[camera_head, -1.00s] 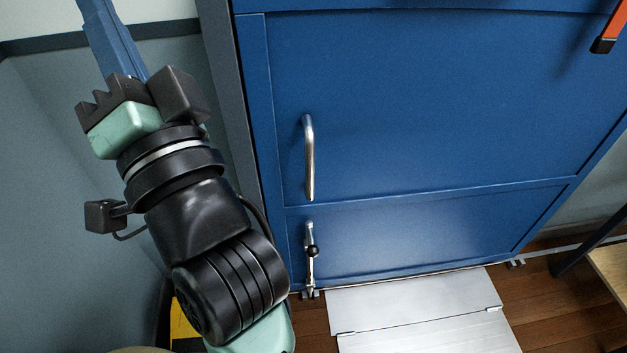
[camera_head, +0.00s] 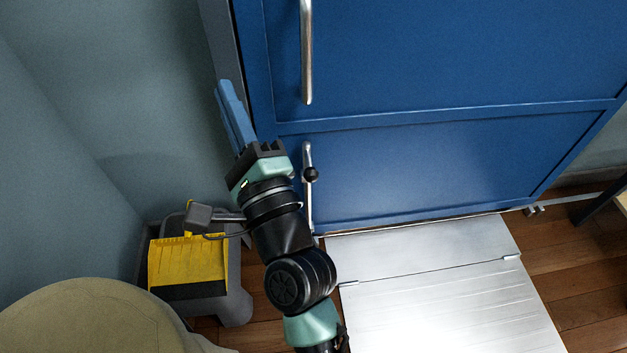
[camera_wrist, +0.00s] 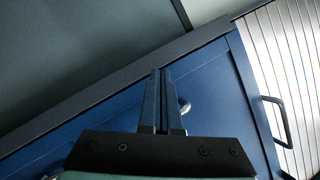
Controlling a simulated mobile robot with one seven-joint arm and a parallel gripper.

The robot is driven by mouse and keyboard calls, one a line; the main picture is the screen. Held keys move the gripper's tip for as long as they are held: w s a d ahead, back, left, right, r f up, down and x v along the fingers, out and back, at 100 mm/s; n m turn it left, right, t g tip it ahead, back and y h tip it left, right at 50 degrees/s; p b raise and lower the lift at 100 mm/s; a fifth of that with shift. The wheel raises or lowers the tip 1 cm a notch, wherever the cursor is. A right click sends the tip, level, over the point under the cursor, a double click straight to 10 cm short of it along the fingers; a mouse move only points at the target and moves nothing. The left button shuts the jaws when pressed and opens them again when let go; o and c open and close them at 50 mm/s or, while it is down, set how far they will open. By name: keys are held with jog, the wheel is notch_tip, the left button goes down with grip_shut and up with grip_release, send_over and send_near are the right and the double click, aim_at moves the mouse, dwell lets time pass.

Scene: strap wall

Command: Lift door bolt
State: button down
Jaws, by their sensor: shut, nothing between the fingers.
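The door bolt (camera_head: 308,205) is a slim upright metal rod low on the left side of the blue door (camera_head: 420,165), with a round black knob (camera_head: 311,174). My gripper (camera_head: 224,86) is shut and empty. Its blue fingers point up and to the left, beside the door's left edge, apart from the bolt and above and left of the knob in the head view. In the wrist view the shut fingers (camera_wrist: 161,75) are in front of the blue door. A small bright metal piece shows partly hidden behind them; I cannot tell whether it is the bolt.
A long metal pull handle (camera_head: 307,50) is on the door above the bolt. A metal ramp (camera_head: 430,260) lies at the door's foot. A grey bin with a yellow part (camera_head: 188,262) and a round beige top (camera_head: 85,315) stand at lower left, near my arm.

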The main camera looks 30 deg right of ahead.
jog(key=s+d+f+m+g+h+b, duration=0.1)
jog(key=f+m+b, duration=0.4)
jog(key=f, duration=0.7)
jog(key=s+d+f+m+g+h+b, duration=0.2)
jog(key=s+d+f+m+b, duration=0.2)
jog(key=f, duration=0.9)
jog(key=s+d+f+m+g+h+b, duration=0.1)
jog(key=d+f+m+b, duration=0.3)
jog(key=f, duration=0.9)
jog(key=s+m+g+b, duration=0.1)
jog(key=m+b, duration=0.1)
jog(key=b, duration=0.2)
jog(key=shift+s+d+h, duration=0.25)
jog(key=shift+d+h, duration=0.1)
jog(key=shift+h, duration=0.05)
jog(key=shift+w+r, duration=0.1)
jog(key=w+d+r+p, duration=0.3)
jog(key=w+d+r, duration=0.1)
jog(key=w, duration=0.5)
jog(key=shift+w+d+r+p, duration=0.2)
jog(key=shift+w+r+p, duration=0.05)
jog(key=shift+w+p, duration=0.1)
